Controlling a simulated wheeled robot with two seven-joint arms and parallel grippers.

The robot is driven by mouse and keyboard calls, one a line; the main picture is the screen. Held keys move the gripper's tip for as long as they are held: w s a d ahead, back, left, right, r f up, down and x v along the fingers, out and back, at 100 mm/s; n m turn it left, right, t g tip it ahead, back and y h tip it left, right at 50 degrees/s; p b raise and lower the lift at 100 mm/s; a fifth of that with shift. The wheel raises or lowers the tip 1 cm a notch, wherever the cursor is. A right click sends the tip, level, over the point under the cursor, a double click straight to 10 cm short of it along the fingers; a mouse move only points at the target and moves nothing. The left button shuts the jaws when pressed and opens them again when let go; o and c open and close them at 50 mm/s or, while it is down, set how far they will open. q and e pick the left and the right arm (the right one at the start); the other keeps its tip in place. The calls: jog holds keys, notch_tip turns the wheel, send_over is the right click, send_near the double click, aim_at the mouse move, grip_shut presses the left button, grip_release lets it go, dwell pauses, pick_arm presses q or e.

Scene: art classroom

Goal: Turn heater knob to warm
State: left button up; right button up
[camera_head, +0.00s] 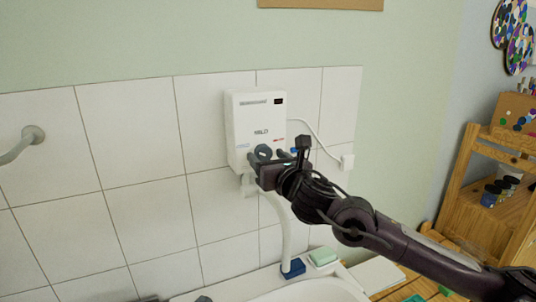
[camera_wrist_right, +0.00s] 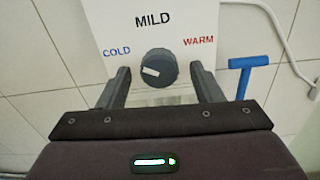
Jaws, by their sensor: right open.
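A white heater (camera_head: 258,112) hangs on the tiled wall; its front panel (camera_wrist_right: 110,25) fills the top of the right wrist view, with MILD above, COLD in blue at left and WARM in red at right. The round dark knob (camera_wrist_right: 158,68) has a white pointer mark on its left side, toward COLD. The knob also shows in the head view (camera_head: 263,152). My right gripper (camera_wrist_right: 160,80) is open, with one finger on each side of the knob and gaps visible between. In the head view my right gripper (camera_head: 268,164) is at the heater's lower front.
A blue T-shaped handle (camera_wrist_right: 243,72) stands right of the right finger. A white cable (camera_head: 320,140) runs from the heater to a wall socket (camera_head: 347,161). A sink (camera_head: 315,290) and green soap (camera_head: 323,256) are below. A wooden shelf (camera_head: 460,180) stands at right.

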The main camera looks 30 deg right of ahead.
jog(key=shift+w, duration=0.25)
jog(key=c, duration=1)
